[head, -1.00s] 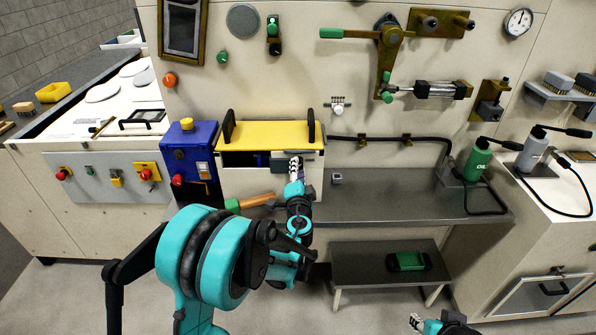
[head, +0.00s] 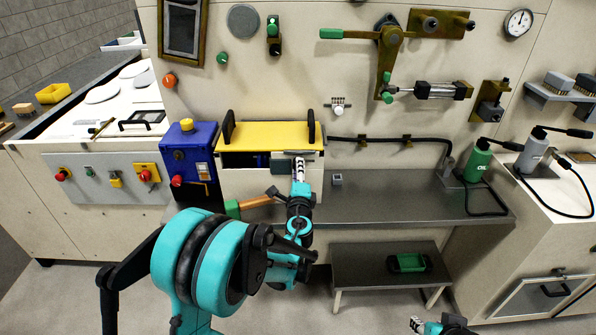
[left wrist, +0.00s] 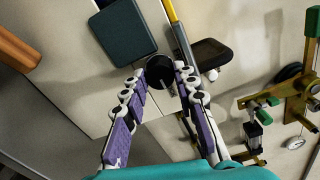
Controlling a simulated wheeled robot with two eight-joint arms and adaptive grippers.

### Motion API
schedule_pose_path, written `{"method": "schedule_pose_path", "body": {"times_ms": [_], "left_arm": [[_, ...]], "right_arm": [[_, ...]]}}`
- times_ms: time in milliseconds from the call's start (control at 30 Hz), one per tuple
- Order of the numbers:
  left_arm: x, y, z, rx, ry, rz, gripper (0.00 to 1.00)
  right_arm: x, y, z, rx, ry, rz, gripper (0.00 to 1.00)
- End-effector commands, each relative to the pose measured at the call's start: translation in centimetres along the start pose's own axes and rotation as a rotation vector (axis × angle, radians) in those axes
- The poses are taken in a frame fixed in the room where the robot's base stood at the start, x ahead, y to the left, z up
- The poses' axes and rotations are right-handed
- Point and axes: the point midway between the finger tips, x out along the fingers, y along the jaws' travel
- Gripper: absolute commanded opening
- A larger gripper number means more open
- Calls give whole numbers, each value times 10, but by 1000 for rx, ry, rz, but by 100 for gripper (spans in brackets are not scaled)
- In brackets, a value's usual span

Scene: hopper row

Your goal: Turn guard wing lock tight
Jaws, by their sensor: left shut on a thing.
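The guard is a yellow panel (head: 270,135) with two black upright handles, on a pale housing in the head view. Its yellow edge also shows in the left wrist view (left wrist: 174,12). My left gripper (head: 299,170) is at the right front of the housing, just below the yellow panel. In the left wrist view its fingertips (left wrist: 161,78) are shut on a small dark round knob (left wrist: 159,68), which looks like the wing lock. The fingers hide much of it, so its turn angle cannot be told. My right gripper (head: 418,325) is only partly in view at the bottom edge.
A dark teal block (left wrist: 122,32) is beside the knob. A blue control box (head: 190,150) stands left of the housing. A wooden-handled tool (head: 256,201) lies below the housing. The grey bench (head: 400,190) to the right is mostly clear.

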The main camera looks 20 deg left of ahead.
Motion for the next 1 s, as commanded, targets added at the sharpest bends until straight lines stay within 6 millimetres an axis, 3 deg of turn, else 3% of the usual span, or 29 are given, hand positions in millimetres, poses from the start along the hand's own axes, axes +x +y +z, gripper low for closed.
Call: {"method": "schedule_pose_path", "body": {"times_ms": [500,533,600,1000], "left_arm": [[0,0,-1,18,1,0,0],[0,0,-1,18,1,0,33],[0,0,0,18,1,0,49],[-8,0,-1,17,2,0,49]], "right_arm": [[0,0,0,0,0,0,36],[0,0,0,0,0,0,36],[0,0,0,0,0,0,36],[0,0,0,0,0,0,36]]}}
